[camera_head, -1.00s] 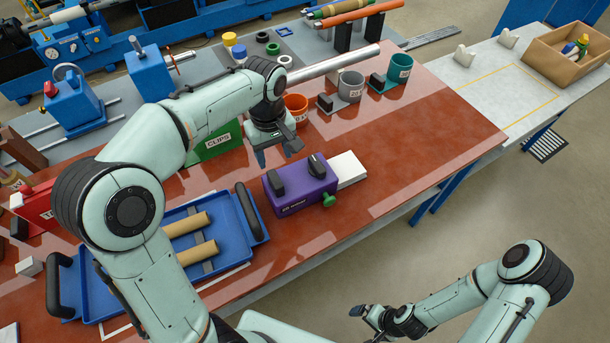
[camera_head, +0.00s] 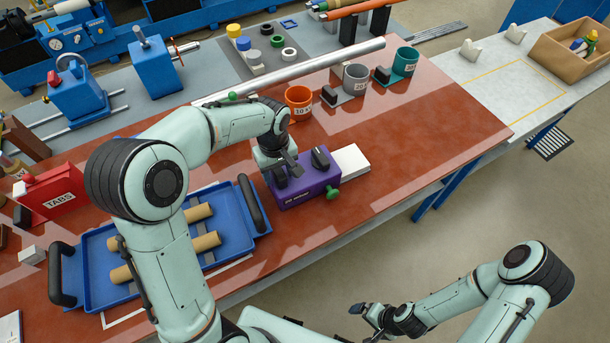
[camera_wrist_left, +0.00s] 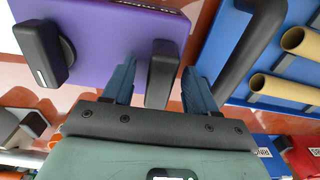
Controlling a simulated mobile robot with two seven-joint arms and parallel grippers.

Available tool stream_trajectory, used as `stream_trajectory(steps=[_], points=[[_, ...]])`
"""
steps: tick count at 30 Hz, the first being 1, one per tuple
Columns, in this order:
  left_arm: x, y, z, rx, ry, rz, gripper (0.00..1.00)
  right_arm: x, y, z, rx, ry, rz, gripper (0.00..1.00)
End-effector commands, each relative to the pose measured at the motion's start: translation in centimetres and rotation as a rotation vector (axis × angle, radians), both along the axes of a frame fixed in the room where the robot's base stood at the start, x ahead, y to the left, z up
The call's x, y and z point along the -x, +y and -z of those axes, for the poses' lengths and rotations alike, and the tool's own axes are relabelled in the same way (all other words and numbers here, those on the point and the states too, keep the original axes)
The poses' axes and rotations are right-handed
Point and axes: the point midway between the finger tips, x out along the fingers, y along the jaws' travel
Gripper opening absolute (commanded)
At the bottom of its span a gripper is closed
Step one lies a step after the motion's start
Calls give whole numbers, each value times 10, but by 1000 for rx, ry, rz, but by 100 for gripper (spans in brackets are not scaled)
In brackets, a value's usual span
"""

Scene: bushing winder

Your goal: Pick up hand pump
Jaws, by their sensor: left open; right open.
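A purple box (camera_head: 300,189) with two upright black handles and a green knob (camera_head: 333,193) on its front stands on the red-brown tabletop; I cannot tell for sure that it is the hand pump. My left gripper (camera_head: 285,174) is open, pointing down over the box's left end. In the left wrist view, its fingers (camera_wrist_left: 160,85) stand on either side of one black handle (camera_wrist_left: 162,72), with gaps showing. The other black handle (camera_wrist_left: 42,52) is clear of the fingers. My right gripper (camera_head: 364,312) is open and empty, low over the floor area in front of the table.
A blue tray (camera_head: 110,285) with several tan rolls and black handles is left of the box. A white block (camera_head: 351,158) sits behind its right end. Orange (camera_head: 298,101), grey (camera_head: 355,78) and teal (camera_head: 405,60) cups and a long metal bar (camera_head: 310,68) lie beyond. The right tabletop is clear.

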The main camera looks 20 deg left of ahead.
Motion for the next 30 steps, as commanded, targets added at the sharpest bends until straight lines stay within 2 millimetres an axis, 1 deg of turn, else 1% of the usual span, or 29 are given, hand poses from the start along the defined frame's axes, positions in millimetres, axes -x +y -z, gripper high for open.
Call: stream_trajectory(steps=[2,3,5,6,8,9,30], points=[[0,0,0,0,0,0,57,0,0,0,0,0,0,99],[0,0,0,0,0,0,54,0,0,0,0,0,0,99],[0,0,0,0,0,0,35,0,0,0,0,0,0,99],[0,0,0,0,0,0,22,0,0,0,0,0,0,99],[0,0,-1,0,0,0,2,0,0,0,0,0,0,99],[0,0,-1,0,0,0,0,0,0,0,0,0,0,99],[-1,0,-1,0,-1,0,0,0,0,0,0,0,0,99]])
